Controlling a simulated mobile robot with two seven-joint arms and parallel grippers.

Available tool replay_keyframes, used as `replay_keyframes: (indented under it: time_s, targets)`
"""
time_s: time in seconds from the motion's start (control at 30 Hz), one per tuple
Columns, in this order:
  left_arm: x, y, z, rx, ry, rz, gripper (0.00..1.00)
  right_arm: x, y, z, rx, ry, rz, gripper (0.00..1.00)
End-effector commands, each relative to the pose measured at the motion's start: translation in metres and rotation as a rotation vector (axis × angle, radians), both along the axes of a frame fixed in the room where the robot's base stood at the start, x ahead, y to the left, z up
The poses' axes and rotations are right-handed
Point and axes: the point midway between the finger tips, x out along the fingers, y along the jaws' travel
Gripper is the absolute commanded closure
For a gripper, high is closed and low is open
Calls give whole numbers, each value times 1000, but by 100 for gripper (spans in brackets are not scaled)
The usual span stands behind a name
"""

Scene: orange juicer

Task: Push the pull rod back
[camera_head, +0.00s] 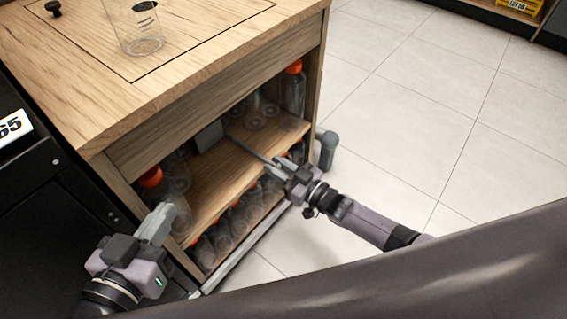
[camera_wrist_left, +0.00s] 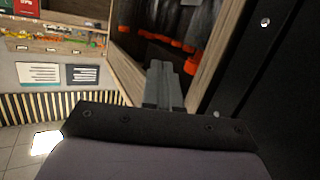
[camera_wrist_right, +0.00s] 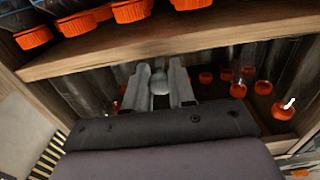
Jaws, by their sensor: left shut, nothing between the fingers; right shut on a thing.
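The pull rod (camera_head: 247,149) is a thin grey rod that runs out of the open front of the wooden cabinet, from a dark grey block (camera_head: 208,137) under the top. My right gripper (camera_head: 277,167) is shut on the rod's outer end. In the right wrist view the rod's grey rounded end (camera_wrist_right: 159,83) sits between the fingers. My left gripper (camera_head: 162,214) is shut and empty beside the cabinet's left front edge. Its closed fingers also show in the left wrist view (camera_wrist_left: 164,82).
Bottles with orange caps (camera_head: 294,67) stand on the cabinet's shelf (camera_head: 216,183) and below it. A clear cup (camera_head: 143,46) stands on the wooden top (camera_head: 215,55). A black unit (camera_head: 40,190) adjoins the cabinet on the left. Tiled floor (camera_head: 420,110) is free on the right.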

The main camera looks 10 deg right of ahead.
Motion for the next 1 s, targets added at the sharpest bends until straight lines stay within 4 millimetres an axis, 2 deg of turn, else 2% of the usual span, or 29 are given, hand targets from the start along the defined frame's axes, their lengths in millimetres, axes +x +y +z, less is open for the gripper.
replay_keyframes:
  time_s: [0.33, 0.37, 0.4, 0.73, 0.83, 1.0]
  targets:
    - [1, -1, -1, -9, 5, 5, 100, -1, -1, -2, -2, 4, -4, 100]
    - [1, -1, -1, -8, 6, 5, 100, -1, -1, -2, -2, 4, -4, 66]
    - [0, -1, -1, -8, 7, 5, 100, -1, -1, -2, -2, 3, -4, 57]
    - [-1, 0, 1, -8, 8, 2, 100, -3, -3, 0, -1, 2, -3, 57]
    - [-2, -2, 7, -22, 21, -4, 100, -12, -10, 1, -2, 3, -3, 57]
    - [3, -10, 3, -64, 86, -17, 100, -35, -27, 2, -3, 4, -3, 57]
